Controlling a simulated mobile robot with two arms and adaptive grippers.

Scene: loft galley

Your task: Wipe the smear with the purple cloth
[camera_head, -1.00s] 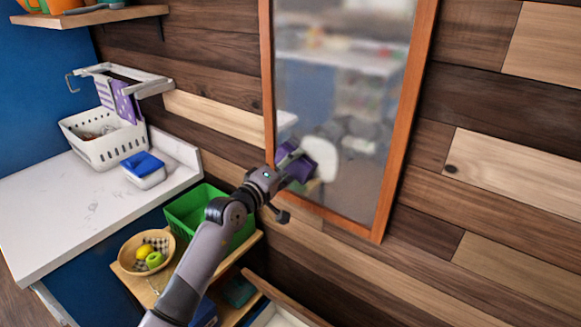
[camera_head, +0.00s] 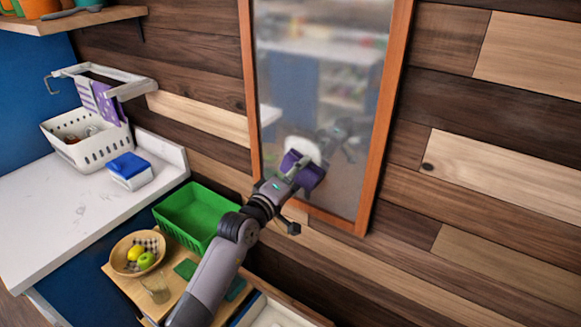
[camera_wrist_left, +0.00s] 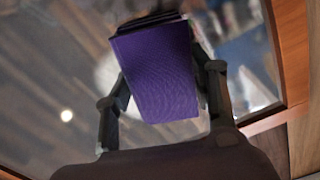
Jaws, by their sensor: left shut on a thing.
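The smear (camera_head: 301,147) is a whitish round patch low on the glass of a tall wood-framed mirror (camera_head: 383,110). The folded purple cloth (camera_head: 312,178) is held by my left gripper (camera_head: 298,178), just below the smear and overlapping its lower part in the head view. In the left wrist view, the fingers of the gripper (camera_wrist_left: 160,88) are shut on the cloth (camera_wrist_left: 155,75) from both sides. Part of the pale smear (camera_wrist_left: 106,74) shows behind it there. I cannot tell whether the cloth touches the glass. My right gripper is not in view.
A green bin (camera_head: 195,215) and a fruit bowl (camera_head: 137,252) stand on a wooden surface below my left arm. The white counter (camera_head: 70,200) at left holds a white basket (camera_head: 90,150) and a blue-and-white box (camera_head: 130,170). A wall rack (camera_head: 105,85) holds hanging cloths.

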